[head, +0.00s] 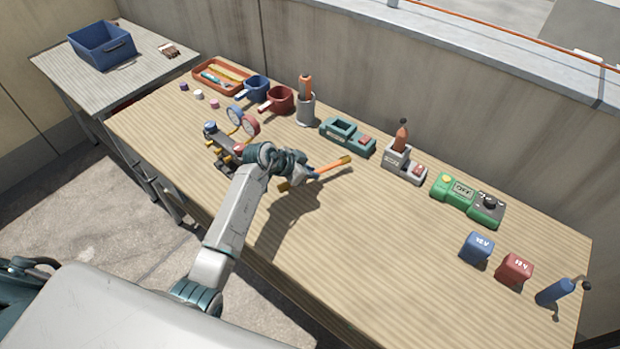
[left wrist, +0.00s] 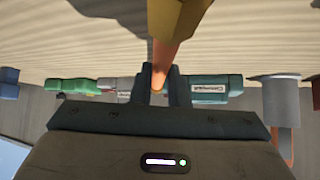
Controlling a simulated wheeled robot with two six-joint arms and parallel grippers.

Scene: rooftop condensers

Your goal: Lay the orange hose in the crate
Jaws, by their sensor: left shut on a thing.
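My left gripper (head: 301,179) is over the middle of the workbench, shut on the orange hose (head: 328,169). The hose is a short straight orange piece with a brass-coloured end on each side of the gripper. In the left wrist view, the hose (left wrist: 164,54) runs between the two dark fingers (left wrist: 160,82), with a brass end close to the camera. The gripper hides the hose's middle. The blue crate (head: 94,53) stands on a separate side table at the far left; its inside looks empty from here. My right gripper is not in view.
A gauge manifold (head: 222,146) stands just left of my gripper. An orange tray (head: 221,77), two mugs, a holder (head: 306,110) and green devices (head: 467,199) line the back. Blue and red blocks (head: 477,247) sit at right. The front middle bench is clear.

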